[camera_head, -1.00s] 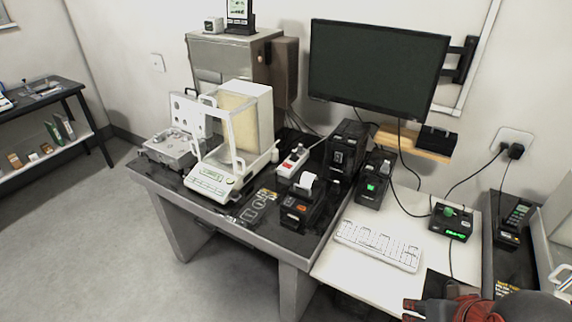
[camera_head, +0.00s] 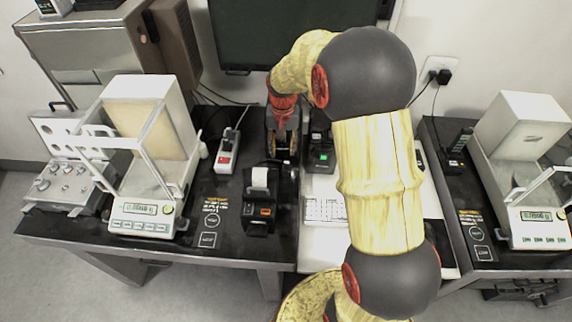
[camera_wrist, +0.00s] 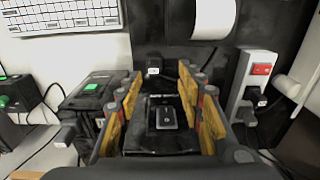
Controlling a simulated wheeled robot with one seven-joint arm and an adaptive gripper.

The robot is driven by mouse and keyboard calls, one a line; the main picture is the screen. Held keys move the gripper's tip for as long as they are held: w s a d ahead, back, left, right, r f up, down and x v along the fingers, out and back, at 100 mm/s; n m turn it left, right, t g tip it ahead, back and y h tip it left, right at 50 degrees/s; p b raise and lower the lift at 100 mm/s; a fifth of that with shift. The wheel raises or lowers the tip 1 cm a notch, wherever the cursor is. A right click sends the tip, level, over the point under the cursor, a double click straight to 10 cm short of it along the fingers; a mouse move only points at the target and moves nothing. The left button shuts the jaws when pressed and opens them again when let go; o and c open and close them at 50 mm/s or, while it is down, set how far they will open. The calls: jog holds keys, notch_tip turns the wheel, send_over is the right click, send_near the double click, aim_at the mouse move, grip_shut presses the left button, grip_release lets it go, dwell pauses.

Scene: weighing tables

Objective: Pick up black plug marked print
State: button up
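My gripper (camera_wrist: 162,78) is open in the wrist view, with yellow-padded fingers on both sides of a tall black box (camera_wrist: 168,118). Nothing is seen gripped between them. In the head view my gripper (camera_head: 284,140) is at that box, behind the small printer (camera_head: 262,200). Black plugs (camera_wrist: 257,97) sit in the white power strip (camera_wrist: 240,88), right of my fingers in the wrist view. Another small dark connector with a pale end (camera_wrist: 153,70) shows just past the fingertips. I can read no "print" mark on any plug, so I cannot tell which is it.
A black box with a green switch (camera_wrist: 92,90) stands close left of my fingers. The paper roll (camera_wrist: 213,18) and keyboard (camera_wrist: 62,14) lie beyond. In the head view, the balance (camera_head: 147,215) is left and the monitor (camera_head: 235,40) behind.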

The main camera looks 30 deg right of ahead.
send_over(286, 164)
jog(key=shift+m+g, duration=0.3)
jog(key=shift+m, duration=0.1)
notch_tip(286, 164, down, 6)
jog(key=shift+s+f, duration=0.1)
jog(key=shift+f, duration=0.1)
notch_tip(286, 164, down, 6)
jog(key=shift+d+r+b, duration=0.1)
jog(key=shift+b, duration=1)
jog(key=shift+r, duration=0.1)
jog(key=c, duration=0.3)
grip_shut()
